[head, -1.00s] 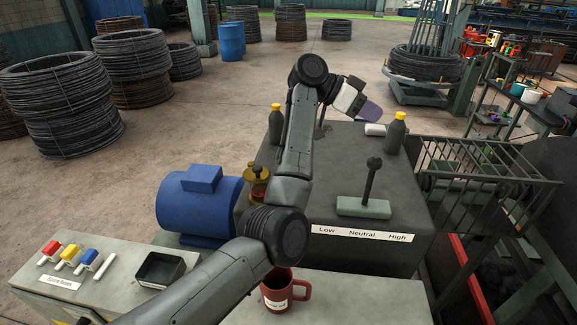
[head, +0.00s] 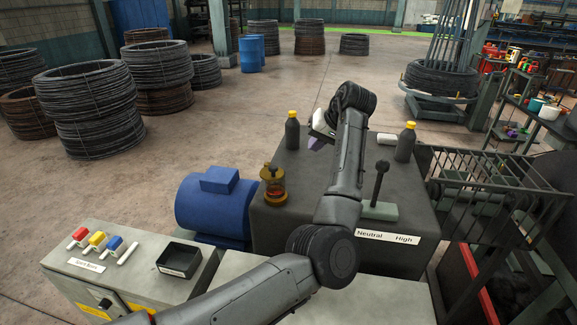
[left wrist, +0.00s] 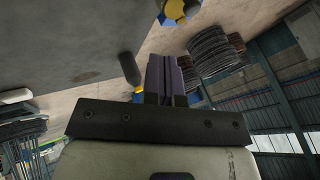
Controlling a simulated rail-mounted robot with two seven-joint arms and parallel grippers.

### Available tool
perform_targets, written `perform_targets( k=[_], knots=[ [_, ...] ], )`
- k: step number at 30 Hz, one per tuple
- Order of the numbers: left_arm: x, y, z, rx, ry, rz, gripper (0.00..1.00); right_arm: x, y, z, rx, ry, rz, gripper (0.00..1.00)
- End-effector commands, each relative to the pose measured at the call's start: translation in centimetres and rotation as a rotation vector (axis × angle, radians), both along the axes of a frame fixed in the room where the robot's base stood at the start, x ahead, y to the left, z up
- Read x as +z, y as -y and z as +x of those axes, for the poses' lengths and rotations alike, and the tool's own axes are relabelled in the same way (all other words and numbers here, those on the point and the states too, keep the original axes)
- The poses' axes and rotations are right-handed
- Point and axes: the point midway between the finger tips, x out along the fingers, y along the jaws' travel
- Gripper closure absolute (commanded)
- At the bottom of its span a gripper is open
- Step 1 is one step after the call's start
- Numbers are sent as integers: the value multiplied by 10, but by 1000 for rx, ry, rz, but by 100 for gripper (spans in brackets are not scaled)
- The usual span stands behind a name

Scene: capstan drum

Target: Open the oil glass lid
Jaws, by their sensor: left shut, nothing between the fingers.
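The oil glass (head: 273,188) is a small amber vessel with a brass-yellow lid (head: 272,170). It stands at the left edge of the dark machine housing, and the lid looks seated on top. My left gripper (head: 317,144) shows purple fingers, partly hidden by my arm, above the housing to the upper right of the oil glass and apart from it. In the left wrist view, its fingers (left wrist: 165,76) are together and empty. A yellow round part, probably the oil glass, is cut off at that view's top edge. My right gripper is out of view.
Dark bottles with yellow caps stand at the housing's back left (head: 292,134) and back right (head: 405,145). A lever (head: 380,182) rises right of my arm. The blue motor (head: 213,205) stands left of the oil glass. A black tray (head: 180,259) sits on the switch box.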

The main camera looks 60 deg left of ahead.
Motion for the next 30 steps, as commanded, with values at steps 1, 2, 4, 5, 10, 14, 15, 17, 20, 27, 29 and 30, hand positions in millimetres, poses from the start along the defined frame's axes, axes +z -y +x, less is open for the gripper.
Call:
perform_targets(
  k=[1,2,4,5,10,14,15,17,20,27,29,30],
  knots=[
    [0,0,0,36,22,6,100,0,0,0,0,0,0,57],
    [0,1,0,54,34,9,100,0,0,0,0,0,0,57],
    [-1,1,0,84,54,15,100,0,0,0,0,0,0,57],
    [-1,0,0,93,60,17,100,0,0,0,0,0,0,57],
    [-13,-7,-3,111,70,20,100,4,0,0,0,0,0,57],
    [-30,-19,-7,110,70,18,100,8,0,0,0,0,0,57],
    [-36,-23,-8,110,70,18,100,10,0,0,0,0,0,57],
    [-46,-29,-11,110,69,19,100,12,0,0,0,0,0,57],
    [-62,-39,-14,109,69,18,100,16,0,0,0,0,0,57],
    [-84,-59,-29,110,74,19,100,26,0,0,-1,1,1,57],
    [-85,-62,-35,109,72,19,100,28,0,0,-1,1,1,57],
    [-86,-64,-39,110,73,19,100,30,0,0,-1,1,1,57]
  ],
)
